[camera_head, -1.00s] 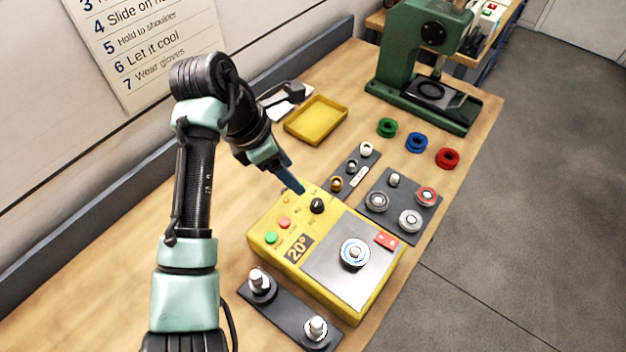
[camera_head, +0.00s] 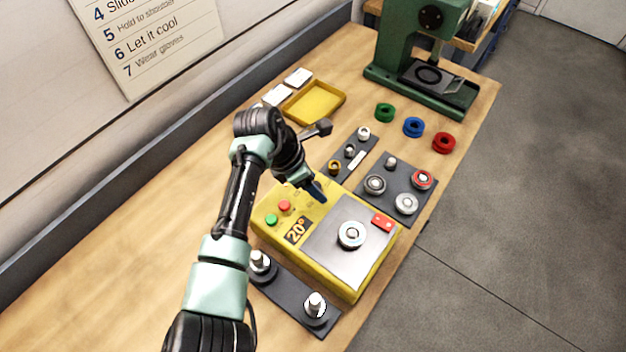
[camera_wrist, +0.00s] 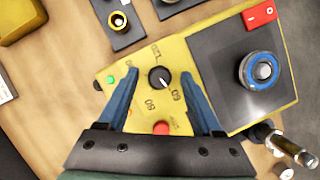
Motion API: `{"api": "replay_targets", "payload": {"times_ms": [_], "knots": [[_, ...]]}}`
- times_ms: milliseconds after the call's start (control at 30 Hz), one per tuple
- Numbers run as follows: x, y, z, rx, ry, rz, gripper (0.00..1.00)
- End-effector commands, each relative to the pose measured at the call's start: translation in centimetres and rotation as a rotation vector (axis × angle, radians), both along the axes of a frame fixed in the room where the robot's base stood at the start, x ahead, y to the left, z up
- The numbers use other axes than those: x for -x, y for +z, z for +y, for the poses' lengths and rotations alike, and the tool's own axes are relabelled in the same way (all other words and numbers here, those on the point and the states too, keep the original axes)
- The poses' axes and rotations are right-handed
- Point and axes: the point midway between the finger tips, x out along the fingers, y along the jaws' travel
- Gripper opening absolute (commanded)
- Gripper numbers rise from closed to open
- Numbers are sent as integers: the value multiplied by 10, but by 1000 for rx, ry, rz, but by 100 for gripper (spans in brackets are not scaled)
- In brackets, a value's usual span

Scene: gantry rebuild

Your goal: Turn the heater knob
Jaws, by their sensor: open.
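The yellow heater (camera_head: 270,215) stands on the bench with a grey hot plate and a "20°" display; its panel also shows in the wrist view (camera_wrist: 180,45). The round black heater knob (camera_wrist: 159,77) has a white pointer line aimed down and right, near a printed number. In the head view my gripper hides the knob. My gripper (camera_head: 318,193) is open, its blue fingers pointing down at the panel. In the wrist view its fingertips (camera_wrist: 158,74) lie on either side of the knob, with a gap on each side. Whether they reach its height I cannot tell.
A ring part (camera_head: 352,235) sits on the hot plate near a red block (camera_head: 382,222). Red (camera_head: 284,206) and green (camera_head: 271,219) buttons flank the panel. A dark post stand (camera_head: 290,295) is in front; part trays (camera_head: 395,185) lie behind. A yellow tray (camera_head: 313,102) is farther back.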

Motion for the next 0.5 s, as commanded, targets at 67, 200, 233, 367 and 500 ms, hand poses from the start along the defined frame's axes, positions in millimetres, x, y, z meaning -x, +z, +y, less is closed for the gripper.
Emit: {"api": "replay_targets", "payload": {"times_ms": [67, 200, 233, 367, 500], "knots": [[0, 0, 0, 0, 0, 0, 67], [0, 0, 0, 0, 0, 0, 47], [0, 0, 0, 0, 0, 0, 42], [0, 0, 0, 0, 0, 0, 18], [0, 1, 0, 0, 0, 0, 0]]}}
